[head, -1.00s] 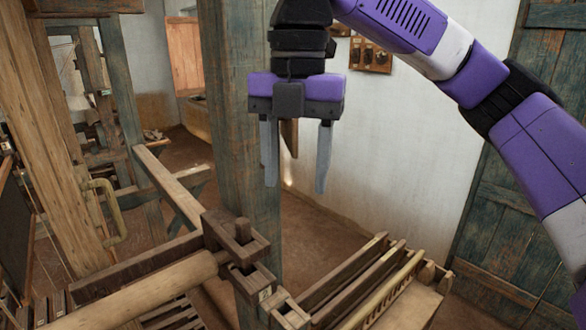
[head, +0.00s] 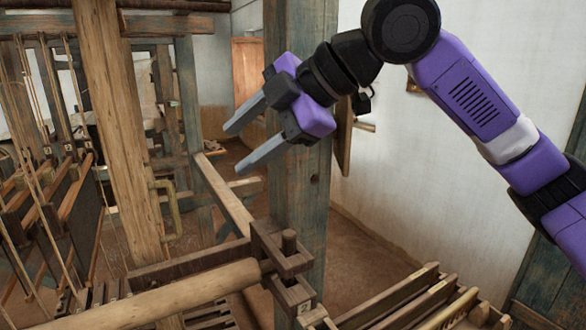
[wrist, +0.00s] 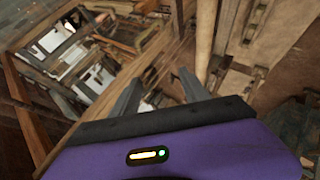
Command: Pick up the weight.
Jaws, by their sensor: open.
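My gripper (head: 236,150) is open and empty in the head view. Its two grey fingers point left and slightly down, in front of the blue-green post. In the wrist view my gripper (wrist: 158,77) has its fingers spread over loom timbers, with nothing between them. I cannot make out a weight for certain in either view. A brown wooden piece (head: 344,137) and a small dark item (head: 362,104) show beside the post, just right of my gripper, partly hidden by it. I cannot tell what they are.
The blue-green post (head: 300,215) stands close behind my gripper. A thick wooden roller (head: 165,300) and a notched bracket (head: 285,255) lie below. An upright timber (head: 115,130) and hanging loom frames (head: 75,205) fill the left. Slatted wood (head: 410,300) is at lower right.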

